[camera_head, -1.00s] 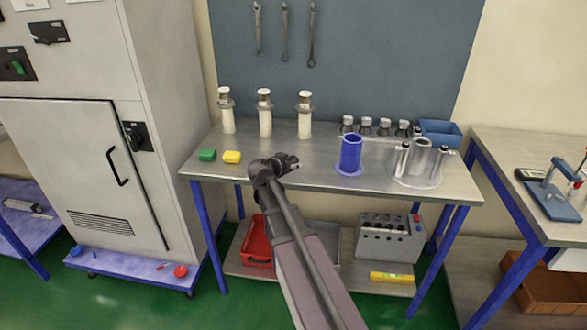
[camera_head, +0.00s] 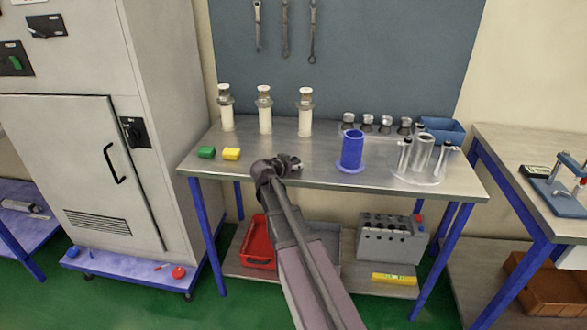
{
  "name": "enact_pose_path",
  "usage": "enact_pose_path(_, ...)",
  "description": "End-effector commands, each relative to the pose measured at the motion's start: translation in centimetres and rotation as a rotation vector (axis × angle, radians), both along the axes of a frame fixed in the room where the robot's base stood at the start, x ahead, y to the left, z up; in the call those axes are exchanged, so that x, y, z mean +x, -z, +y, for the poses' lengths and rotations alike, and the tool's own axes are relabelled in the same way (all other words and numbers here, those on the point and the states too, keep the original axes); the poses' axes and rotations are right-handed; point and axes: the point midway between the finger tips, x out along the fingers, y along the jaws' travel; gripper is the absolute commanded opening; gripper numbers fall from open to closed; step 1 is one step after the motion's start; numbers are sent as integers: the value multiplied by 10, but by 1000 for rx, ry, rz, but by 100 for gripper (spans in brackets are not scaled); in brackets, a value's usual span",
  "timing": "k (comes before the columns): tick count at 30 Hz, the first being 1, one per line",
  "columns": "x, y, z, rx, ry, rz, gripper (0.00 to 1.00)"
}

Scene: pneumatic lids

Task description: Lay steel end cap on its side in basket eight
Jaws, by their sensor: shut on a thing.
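My gripper (camera_head: 291,163) is over the front edge of the steel workbench (camera_head: 320,176), left of the blue cylinder. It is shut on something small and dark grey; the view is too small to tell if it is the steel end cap. Several small metal caps (camera_head: 367,123) stand in a row at the back right of the bench. No basket shows a readable number. A red basket (camera_head: 258,262) is on the lower shelf, and a grey one (camera_head: 333,246) beside it is partly hidden by my arm. A blue bin (camera_head: 446,132) is at the bench's back right corner.
Three white cylinders with grey collars (camera_head: 265,117) stand at the back left. A blue cylinder (camera_head: 352,149) and a clear cylinder assembly (camera_head: 422,155) stand right. The bench middle is clear.

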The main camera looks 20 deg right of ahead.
Motion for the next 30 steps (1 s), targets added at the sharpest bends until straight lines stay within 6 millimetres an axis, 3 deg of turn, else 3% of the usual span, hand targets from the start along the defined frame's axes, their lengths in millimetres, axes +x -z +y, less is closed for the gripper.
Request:
enact_pose_path(13, 0, 3, 0, -1, 0, -1, 0)
enact_pose_path(14, 0, 3, 0, 0, 0, 0, 61)
enact_pose_path(17, 0, 3, 0, 0, 1, 0, 91)
enact_pose_path(30, 0, 2, 0, 0, 0, 0, 92)
